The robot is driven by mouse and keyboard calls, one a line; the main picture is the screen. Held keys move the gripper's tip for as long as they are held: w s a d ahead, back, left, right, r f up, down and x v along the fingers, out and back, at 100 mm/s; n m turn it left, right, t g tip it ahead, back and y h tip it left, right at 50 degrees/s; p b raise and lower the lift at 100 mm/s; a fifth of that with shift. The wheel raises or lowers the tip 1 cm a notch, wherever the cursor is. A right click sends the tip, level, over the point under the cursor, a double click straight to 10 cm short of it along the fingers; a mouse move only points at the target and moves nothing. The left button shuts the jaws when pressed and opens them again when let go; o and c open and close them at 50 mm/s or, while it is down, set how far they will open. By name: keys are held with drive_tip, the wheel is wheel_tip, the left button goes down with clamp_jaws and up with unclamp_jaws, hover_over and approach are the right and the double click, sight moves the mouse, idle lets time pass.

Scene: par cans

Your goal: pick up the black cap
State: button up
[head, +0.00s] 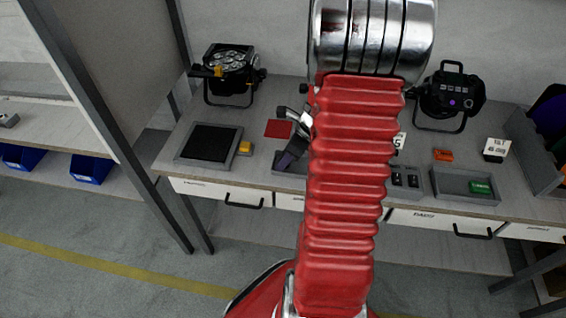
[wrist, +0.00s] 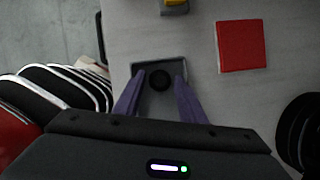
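The black cap (wrist: 159,80) is a small dark round piece in a shallow grey tray (wrist: 147,67), seen from above in the wrist view. My gripper (wrist: 160,77) is open, with one purple finger to each side of the cap and a gap on both sides. I cannot tell how far the fingertips are above the tray floor. In the head view my gripper (head: 287,160) is over the tray (head: 284,174) on the bench, partly behind my red arm. The cap is hidden there.
A red square (wrist: 242,46) lies beside the tray. A yellow block (wrist: 174,3) is beyond it, by a black pad (head: 208,142). Two par cans (head: 230,70) (head: 452,93) stand at the back. A grey tray with a green piece (head: 481,187) is at right.

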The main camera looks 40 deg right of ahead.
drive_tip(key=c, duration=0.8)
drive_tip(key=shift+r, duration=0.1)
drive_tip(key=shift+c, duration=0.2)
wheel_tip(320, 180, up, 10)
idle(0.7)
